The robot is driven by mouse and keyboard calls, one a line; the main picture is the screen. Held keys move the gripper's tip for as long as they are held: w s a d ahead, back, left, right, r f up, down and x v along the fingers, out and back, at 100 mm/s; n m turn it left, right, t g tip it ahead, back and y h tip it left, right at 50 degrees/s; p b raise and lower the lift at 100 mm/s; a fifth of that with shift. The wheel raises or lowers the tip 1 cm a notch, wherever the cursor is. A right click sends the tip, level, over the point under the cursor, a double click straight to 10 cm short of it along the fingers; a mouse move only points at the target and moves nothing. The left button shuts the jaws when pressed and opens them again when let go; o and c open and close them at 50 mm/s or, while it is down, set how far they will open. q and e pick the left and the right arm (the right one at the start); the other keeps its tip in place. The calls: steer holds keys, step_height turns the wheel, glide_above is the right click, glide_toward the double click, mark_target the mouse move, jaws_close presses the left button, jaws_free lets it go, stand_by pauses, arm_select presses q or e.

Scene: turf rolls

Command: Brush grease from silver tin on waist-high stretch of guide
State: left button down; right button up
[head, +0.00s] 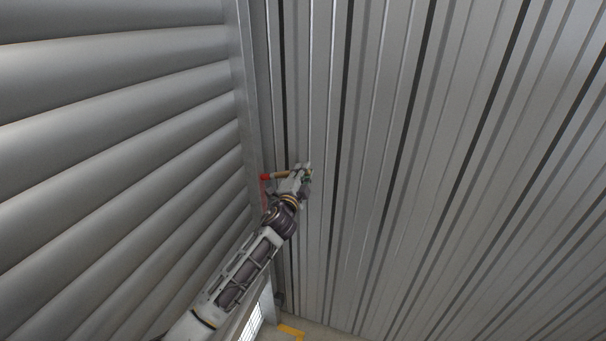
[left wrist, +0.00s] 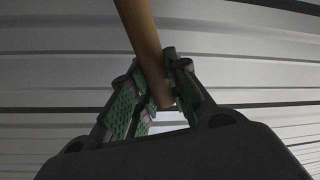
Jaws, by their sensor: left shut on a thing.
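My left gripper (head: 304,174) is raised in the middle of the head view, shut on the wooden handle of a brush (head: 281,175). The brush points left, and its red end lies over or close to the guide (head: 246,100), the upright metal strip at the shutter's edge. I cannot tell if it touches. A faint reddish patch shows just below the red end. In the left wrist view the tan brush handle (left wrist: 143,38) runs up from between the green-padded fingers (left wrist: 155,98). The brush head is out of that view. The silver tin and my right gripper are not in view.
Wide grey shutter slats (head: 110,120) fill the left side. A ribbed metal wall (head: 450,150) fills the right. A bright window-like panel (head: 250,325) and a yellow floor marking (head: 291,331) show at the bottom.

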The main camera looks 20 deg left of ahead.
arm_select(q)
steer(key=shift+r, duration=1.75)
steer(key=shift+f+b, duration=1.5)
steer(key=shift+f, duration=0.4)
steer(key=shift+f+b, duration=1.45)
steer(key=shift+f, duration=0.4)
steer(key=shift+f+b, duration=1.5)
steer(key=shift+f, duration=0.35)
